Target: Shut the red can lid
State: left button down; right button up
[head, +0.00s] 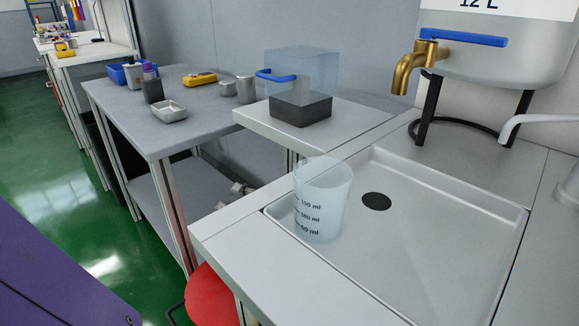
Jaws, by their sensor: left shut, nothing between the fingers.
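A red rounded piece (208,296), which looks like part of the red can or its lid, shows low beside the front left corner of the sink bench. A thin dark curved piece shows at its left side. The bench and the bottom picture edge hide the rest, so I cannot tell how far the lid stands open. I cannot make out either of my grippers in the head view.
A clear measuring cup (322,198) stands at the sink tray's (440,262) left edge. A brass tap (412,66) with a blue lever is above the tray. A grey table (128,122) holds several small items. Green floor (70,240) is open at left.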

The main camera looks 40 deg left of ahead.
pick_arm(q)
jog(key=w+d, duration=0.1)
jog(key=d, duration=1)
jog(key=shift+w+d+r, duration=0.35)
jog(key=shift+w+r, duration=0.05)
jog(key=shift+r, duration=0.05)
